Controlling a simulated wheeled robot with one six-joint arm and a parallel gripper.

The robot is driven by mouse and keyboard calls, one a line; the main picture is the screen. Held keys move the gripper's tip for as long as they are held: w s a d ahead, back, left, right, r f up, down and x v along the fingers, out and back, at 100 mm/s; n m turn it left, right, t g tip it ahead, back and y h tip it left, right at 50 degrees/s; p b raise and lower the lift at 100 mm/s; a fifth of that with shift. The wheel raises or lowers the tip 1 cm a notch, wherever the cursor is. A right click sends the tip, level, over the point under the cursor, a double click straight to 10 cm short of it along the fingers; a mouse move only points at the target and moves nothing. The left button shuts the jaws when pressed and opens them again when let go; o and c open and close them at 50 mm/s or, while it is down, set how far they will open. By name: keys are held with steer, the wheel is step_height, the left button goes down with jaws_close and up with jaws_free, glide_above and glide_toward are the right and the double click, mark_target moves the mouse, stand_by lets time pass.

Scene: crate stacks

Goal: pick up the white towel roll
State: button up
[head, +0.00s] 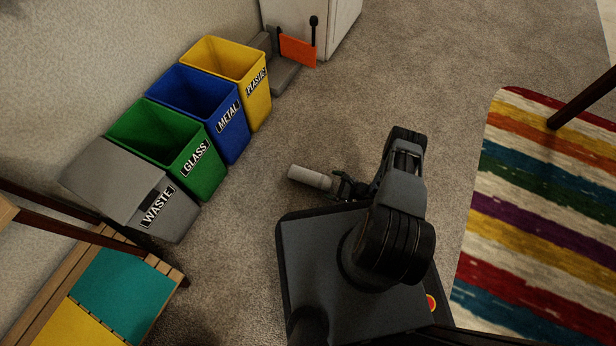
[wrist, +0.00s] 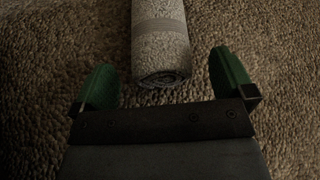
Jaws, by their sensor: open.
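The white towel roll (head: 311,178) lies on its side on the carpet in the head view, just left of my gripper (head: 341,187). In the wrist view the roll (wrist: 160,45) stretches from the top edge down to its near end, which shows a spiral. My gripper's green fingers (wrist: 165,80) are spread apart, one on each side of the roll's near end, with a gap on both sides. The roll's far end is out of the wrist view. Whether the fingers are level with the roll is hard to tell.
A row of bins stands along the wall: grey waste (head: 175,217), green glass (head: 205,178), blue metal (head: 234,140) and yellow plastic (head: 259,100). A striped rug (head: 540,200) lies at the right. A slatted bench (head: 130,290) is at lower left. Carpet around the roll is clear.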

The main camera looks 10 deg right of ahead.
steer(key=shift+x, duration=1.05)
steer(key=shift+w+d+f, duration=0.1)
steer(key=c, duration=1)
